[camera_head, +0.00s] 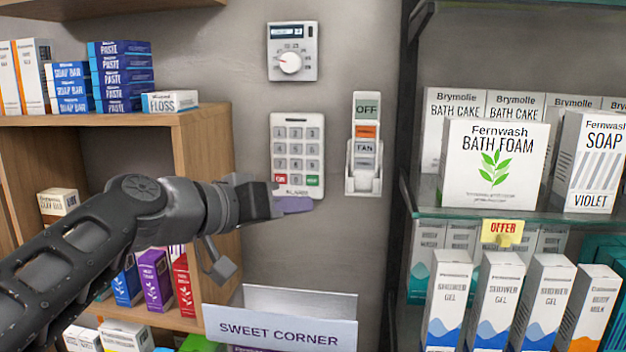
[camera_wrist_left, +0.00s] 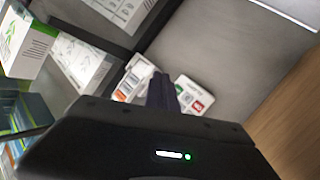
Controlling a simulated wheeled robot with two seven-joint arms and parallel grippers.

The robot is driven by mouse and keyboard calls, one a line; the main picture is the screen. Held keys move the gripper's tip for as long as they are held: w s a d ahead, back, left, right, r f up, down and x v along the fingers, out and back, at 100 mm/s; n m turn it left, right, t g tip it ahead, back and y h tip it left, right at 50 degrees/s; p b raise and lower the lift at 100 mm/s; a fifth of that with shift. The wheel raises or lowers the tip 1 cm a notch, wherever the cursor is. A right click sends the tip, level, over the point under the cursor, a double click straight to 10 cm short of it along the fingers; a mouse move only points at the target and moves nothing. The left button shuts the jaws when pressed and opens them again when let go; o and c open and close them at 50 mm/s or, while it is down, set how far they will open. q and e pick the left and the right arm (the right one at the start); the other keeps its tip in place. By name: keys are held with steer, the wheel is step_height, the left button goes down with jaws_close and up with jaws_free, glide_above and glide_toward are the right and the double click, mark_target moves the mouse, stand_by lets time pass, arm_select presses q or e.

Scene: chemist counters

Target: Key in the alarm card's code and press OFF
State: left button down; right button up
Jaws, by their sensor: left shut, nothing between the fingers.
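The white alarm keypad (camera_head: 297,133) is fixed upright on the grey wall, with rows of grey keys. A red key (camera_head: 280,178) is at its lower left and a green key (camera_head: 313,181) at its lower right; their lettering is too small to read surely. My left gripper (camera_head: 298,205) is shut and empty, its tips just below the keypad's bottom edge; contact cannot be told. In the left wrist view its dark fingers (camera_wrist_left: 160,90) partly cover the keypad (camera_wrist_left: 192,88). I cannot make out an alarm card. My right gripper is not in view.
A switch panel (camera_head: 365,146) marked OFF and FAN hangs right of the keypad. A thermostat with a dial (camera_head: 291,62) is above. A SWEET CORNER sign (camera_head: 280,330) stands below. Wooden shelves (camera_head: 200,140) at left and glass shelves (camera_head: 470,212) at right hold boxes.

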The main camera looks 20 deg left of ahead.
mark_target(312, 181)
arm_select(q)
steer(key=shift+w+a+p, duration=0.35)
steer(key=shift+w+p, duration=0.2)
steer(key=shift+w, duration=0.9)
steer(key=shift+w+a+p, duration=0.4)
steer(key=shift+w+p, duration=0.2)
steer(key=shift+w, duration=0.85)
steer(key=shift+w+a+p, duration=0.35)
steer(key=shift+w+p, duration=0.2)
steer(key=shift+w, duration=0.9)
steer(key=shift+w, duration=0.15)
steer(key=shift+w+a, duration=0.15)
steer(key=shift+w, duration=0.1)
